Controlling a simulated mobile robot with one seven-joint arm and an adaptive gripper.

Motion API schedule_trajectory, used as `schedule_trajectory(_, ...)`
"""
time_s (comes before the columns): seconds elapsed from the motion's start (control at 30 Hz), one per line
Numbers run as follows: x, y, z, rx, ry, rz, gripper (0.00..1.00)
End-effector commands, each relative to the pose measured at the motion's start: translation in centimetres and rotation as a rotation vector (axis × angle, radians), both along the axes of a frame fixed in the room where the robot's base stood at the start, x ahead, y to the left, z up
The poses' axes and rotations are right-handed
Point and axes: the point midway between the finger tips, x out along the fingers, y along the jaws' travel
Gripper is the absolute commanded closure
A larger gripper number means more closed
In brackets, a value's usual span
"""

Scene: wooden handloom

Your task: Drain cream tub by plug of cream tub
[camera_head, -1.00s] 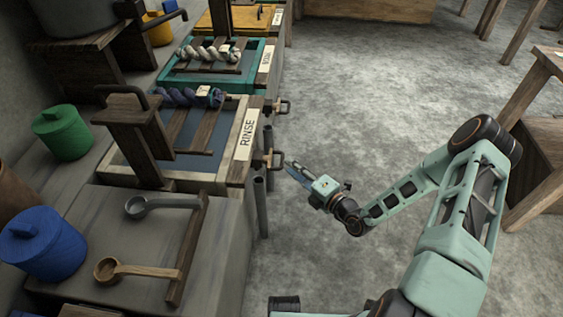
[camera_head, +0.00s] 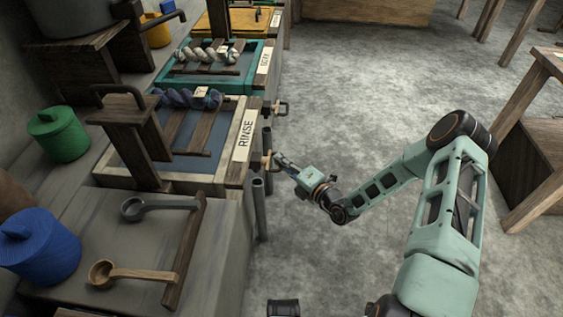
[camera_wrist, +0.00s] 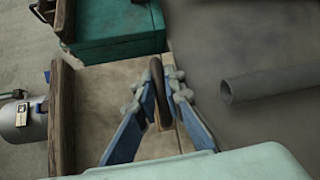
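The cream tub (camera_head: 238,172) has a pale rim, dark liquid and a RINSE label in the head view. Its plug (camera_head: 267,160) is a small wooden handle on the tub's right outer side. My gripper (camera_head: 279,158) is at this plug, reaching in from the right. In the wrist view the plug's dark upright bar (camera_wrist: 157,78) stands between the two blue fingers of my gripper (camera_wrist: 160,92). The fingers are on either side of the bar, with narrow gaps; firm contact does not show. The gripper looks open.
A teal tub (camera_head: 253,82) and a yellow tub (camera_head: 232,20) stand farther back. Grey pipes (camera_head: 259,205) rise below the cream tub's side. Two ladles (camera_head: 150,272) lie on the near bench.

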Motion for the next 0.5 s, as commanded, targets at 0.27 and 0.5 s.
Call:
schedule_trajectory(0.27, 0.0, 0.0, 0.0, 0.0, 0.0, 0.0, 1.0)
schedule_trajectory(0.5, 0.0, -1.9, 0.2, 0.0, -0.001, -0.003, 1.0)
